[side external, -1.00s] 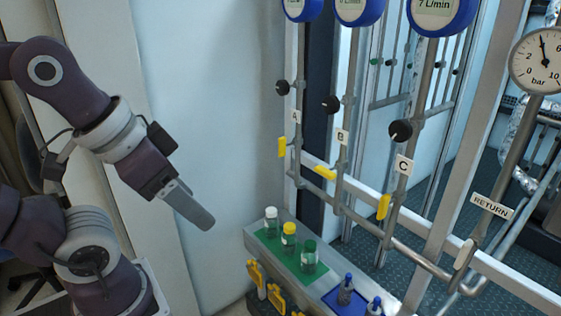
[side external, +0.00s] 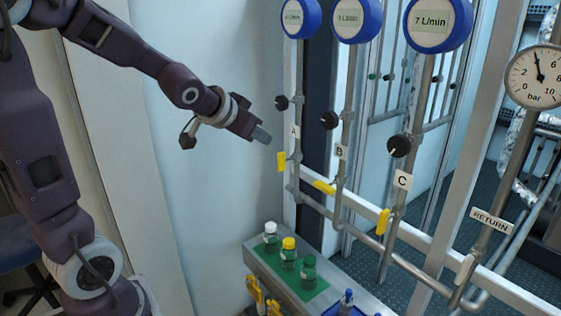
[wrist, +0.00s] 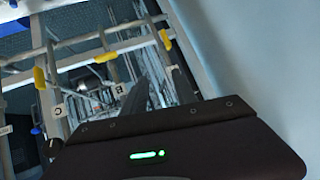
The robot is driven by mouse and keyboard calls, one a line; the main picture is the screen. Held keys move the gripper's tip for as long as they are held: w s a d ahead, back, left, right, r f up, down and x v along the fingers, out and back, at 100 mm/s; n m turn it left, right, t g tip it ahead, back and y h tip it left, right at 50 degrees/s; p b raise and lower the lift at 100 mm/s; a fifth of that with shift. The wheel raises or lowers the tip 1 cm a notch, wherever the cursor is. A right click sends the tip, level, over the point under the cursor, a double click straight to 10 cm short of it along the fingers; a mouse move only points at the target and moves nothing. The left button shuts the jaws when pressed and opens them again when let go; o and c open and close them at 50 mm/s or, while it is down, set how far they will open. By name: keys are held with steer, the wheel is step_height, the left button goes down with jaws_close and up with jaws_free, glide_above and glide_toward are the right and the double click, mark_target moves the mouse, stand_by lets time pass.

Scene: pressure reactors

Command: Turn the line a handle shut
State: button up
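The line A handle (side external: 282,162) is a yellow lever standing about upright along its pipe, below the A label (side external: 294,132). In the wrist view it is the rightmost yellow lever (wrist: 166,38). My gripper (side external: 264,136) is up and left of this handle in the side view, with a gap between them in the picture. It points right and slightly down, toward line A.
Line B's yellow handle (side external: 325,187) lies slanted across its pipe; line C's handle (side external: 383,221) is near upright. Black knobs (side external: 329,120) and blue flow meters (side external: 357,18) sit above. Capped bottles (side external: 288,254) stand on a ledge below. Left of line A is bare wall.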

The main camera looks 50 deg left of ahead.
steer(key=w+a+f+t, duration=0.1)
steer(key=w+a+f, duration=0.2)
steer(key=w+a, duration=0.3)
steer(key=m+t+h, duration=0.2)
steer(key=t+h, duration=0.1)
steer(key=h, duration=0.1)
glide_toward(278, 159)
steer(key=x, duration=1.1)
steer(key=shift+w+f, duration=0.15)
steer(key=shift+w, duration=0.1)
jaws_close()
